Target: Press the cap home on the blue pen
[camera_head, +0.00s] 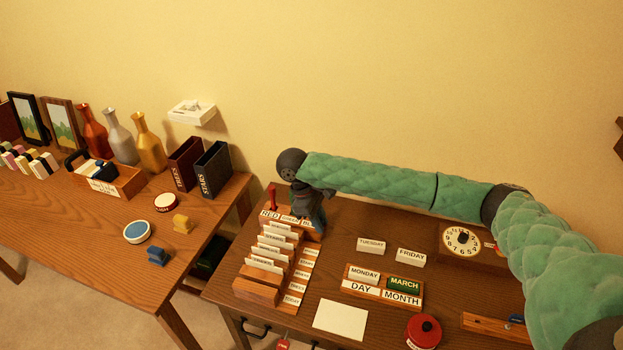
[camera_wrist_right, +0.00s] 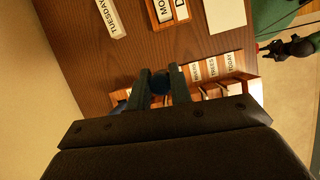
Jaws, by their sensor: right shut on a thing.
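My right gripper (camera_head: 310,222) points down at the back-left of the desk, over the right part of the pen stand (camera_head: 268,213). In the right wrist view its two fingers (camera_wrist_right: 161,86) are closed on a dark blue round piece (camera_wrist_right: 159,80), which looks like the top of the blue pen's cap. The pen's body and how far the cap sits on it are hidden by the gripper. A red pen (camera_head: 272,197) stands upright at the stand's left end. A black gripper (camera_wrist_right: 290,46), apparently my left, shows at the right edge of the wrist view; its jaws are unclear.
A wooden card file (camera_head: 257,289) with several labelled cards stands just in front of the pen stand. The day-and-month holder (camera_head: 383,287), loose TUESDAY (camera_head: 371,245) and FRIDAY (camera_head: 411,257) blocks and a white card (camera_head: 340,319) lie right of it. The wall is close behind.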

